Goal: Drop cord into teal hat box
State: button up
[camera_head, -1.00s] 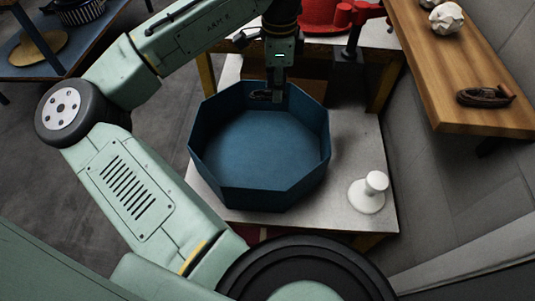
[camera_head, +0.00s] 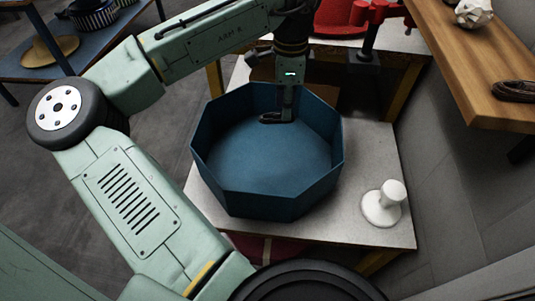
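The teal hat box (camera_head: 270,206) is an open, eight-sided blue-teal box on a pale table top. My gripper (camera_head: 286,117) points down inside the box, near its far wall, with its tip below the rim. A small dark bundle, which looks like the cord (camera_head: 270,118), sticks out to the left from the fingertips. The gripper looks shut on it. The fingers are small and dark here, so their exact grip is hard to see. The box floor in front of the gripper is bare.
A white knobbed stand (camera_head: 382,204) is right of the box. A wooden shelf (camera_head: 465,62) at upper right carries a dark brown coiled thing (camera_head: 514,91) and a pale faceted piece (camera_head: 473,13). A red press (camera_head: 370,30) stands behind. A blue table with hats is at upper left.

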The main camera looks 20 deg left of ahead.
jog(key=o, duration=0.4)
jog(key=shift+r, duration=0.15)
notch_tip(320, 180, up, 12)
dwell(0.4)
jog(key=shift+s+f, duration=0.1)
jog(key=shift+f, duration=0.1)
